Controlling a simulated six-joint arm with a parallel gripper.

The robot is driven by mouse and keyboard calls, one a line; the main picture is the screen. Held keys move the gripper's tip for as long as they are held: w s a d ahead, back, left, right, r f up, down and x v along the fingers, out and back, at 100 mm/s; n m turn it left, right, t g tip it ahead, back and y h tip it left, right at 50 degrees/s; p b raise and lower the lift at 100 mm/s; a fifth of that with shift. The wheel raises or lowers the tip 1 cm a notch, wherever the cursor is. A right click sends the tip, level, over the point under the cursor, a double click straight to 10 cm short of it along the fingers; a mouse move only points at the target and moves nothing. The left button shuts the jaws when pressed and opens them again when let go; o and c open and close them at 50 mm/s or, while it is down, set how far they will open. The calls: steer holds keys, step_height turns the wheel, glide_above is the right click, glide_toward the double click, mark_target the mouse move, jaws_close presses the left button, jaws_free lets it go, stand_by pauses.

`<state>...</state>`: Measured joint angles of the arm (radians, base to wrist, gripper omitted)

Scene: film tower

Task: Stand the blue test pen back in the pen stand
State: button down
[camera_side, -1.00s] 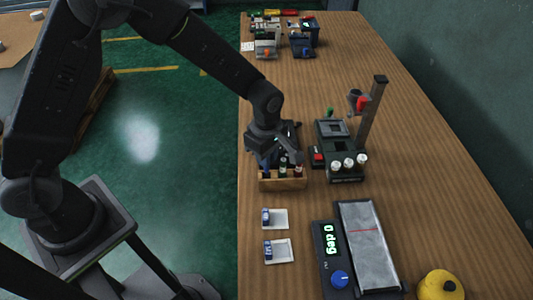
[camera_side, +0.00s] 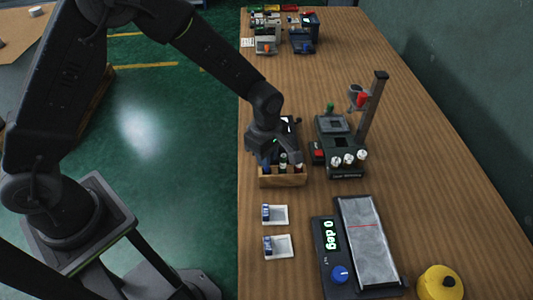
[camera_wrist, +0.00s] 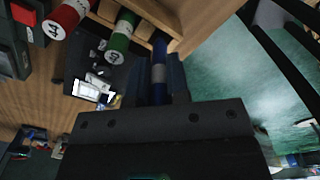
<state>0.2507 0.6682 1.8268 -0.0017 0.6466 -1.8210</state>
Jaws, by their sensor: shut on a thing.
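The wooden pen stand (camera_side: 283,181) is on the left edge of the bench, below my gripper in the side view. A green pen (camera_side: 283,160) and a red pen (camera_side: 298,167) stand in it. In the wrist view, the red pen (camera_wrist: 66,18) and green pen (camera_wrist: 121,32) show white numbered ends. My gripper (camera_wrist: 162,80) is shut on the blue test pen (camera_wrist: 158,62), which lies between its fingers beside the stand's wooden wall. In the side view my gripper (camera_side: 270,150) is at the stand's left end. How deep the blue pen sits in the stand is hidden.
A dark device (camera_side: 340,148) with several white-capped vials is right of the stand. Two white trays (camera_side: 281,246) and a display unit (camera_side: 329,245) are in front. A yellow round object (camera_side: 440,284) is at front right.

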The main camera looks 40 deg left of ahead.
steer(key=shift+f, duration=0.25)
steer(key=shift+f, duration=0.35)
steer(key=shift+f, duration=0.3)
steer(key=shift+c, duration=2.3)
jaws_free()
steer(key=shift+r, duration=0.15)
steer(key=shift+r, duration=3.4)
